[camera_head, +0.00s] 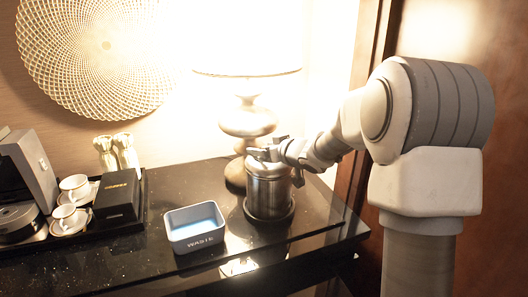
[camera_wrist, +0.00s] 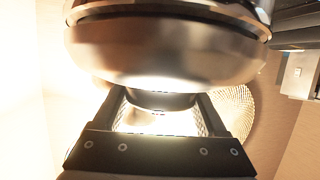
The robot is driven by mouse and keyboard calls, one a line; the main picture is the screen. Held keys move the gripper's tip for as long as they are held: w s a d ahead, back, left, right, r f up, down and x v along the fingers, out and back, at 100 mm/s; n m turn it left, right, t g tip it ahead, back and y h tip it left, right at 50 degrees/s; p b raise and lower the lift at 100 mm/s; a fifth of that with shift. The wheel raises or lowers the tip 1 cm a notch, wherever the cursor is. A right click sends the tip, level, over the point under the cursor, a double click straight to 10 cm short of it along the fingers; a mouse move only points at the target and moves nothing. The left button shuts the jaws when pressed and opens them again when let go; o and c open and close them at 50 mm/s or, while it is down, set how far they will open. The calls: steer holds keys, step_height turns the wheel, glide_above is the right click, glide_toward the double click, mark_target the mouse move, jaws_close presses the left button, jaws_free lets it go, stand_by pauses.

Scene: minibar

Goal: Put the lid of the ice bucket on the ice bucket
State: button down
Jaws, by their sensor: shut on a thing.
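The ice bucket (camera_head: 268,195) is a shiny metal cylinder standing upright on a dark round base on the black counter. The lid (camera_wrist: 165,50) is a rounded metal dome with a small knob, filling the top of the wrist view, which looks upside down. My gripper (camera_head: 268,153) is directly above the bucket, and in the wrist view its fingers (camera_wrist: 160,106) are shut on the lid's knob. The lid is over the bucket's mouth, with a dark band along its edge. I cannot tell whether it is fully seated or slightly raised.
A lamp (camera_head: 248,122) stands close behind the bucket. A tray with cups (camera_head: 70,215), a black box (camera_head: 116,196) and a coffee machine (camera_head: 28,170) is further left. The counter's right edge is near.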

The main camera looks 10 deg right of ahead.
steer(key=shift+r, duration=0.1)
steer(key=shift+f, duration=0.4)
jaws_free()
steer(key=shift+r, duration=0.15)
steer(key=shift+r, duration=0.35)
steer(key=p+v, duration=0.2)
steer(key=v, duration=1)
steer(key=shift+f, duration=0.15)
steer(key=shift+d, duration=0.1)
